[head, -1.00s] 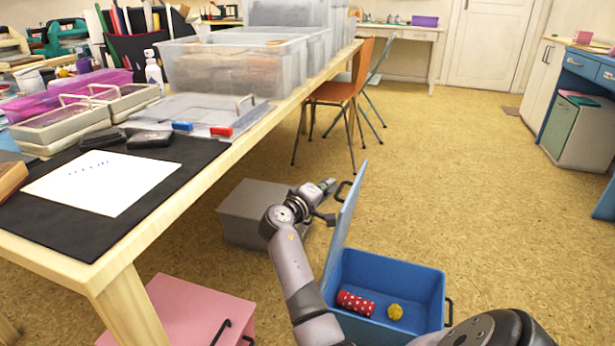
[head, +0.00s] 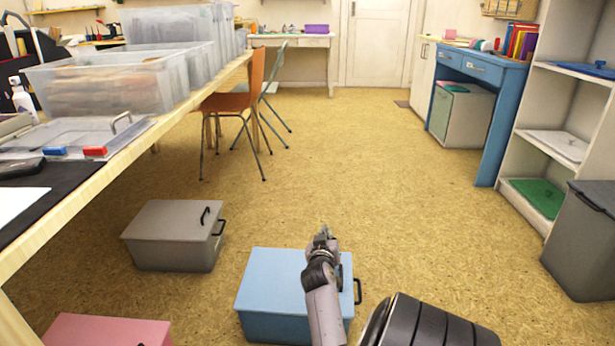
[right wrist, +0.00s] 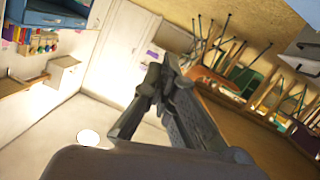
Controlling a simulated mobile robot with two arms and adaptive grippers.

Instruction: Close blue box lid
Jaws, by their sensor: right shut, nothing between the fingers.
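The blue box (head: 268,285) stands on the floor at the bottom middle of the head view, with its lid down flat on top and a dark handle at its right side. Its inside is hidden. My right gripper (head: 325,234) is above the lid's right part, pointing away toward the back of the room. It is shut and empty, and its fingers also show in the right wrist view (right wrist: 158,85). My right arm covers part of the lid. My left gripper is not in view.
A grey box (head: 170,235) stands to the left, by the long table (head: 130,137). A pink box (head: 105,332) is at the bottom left. A dark grey bin (head: 585,240) and shelves stand at the right. The floor beyond the blue box is clear.

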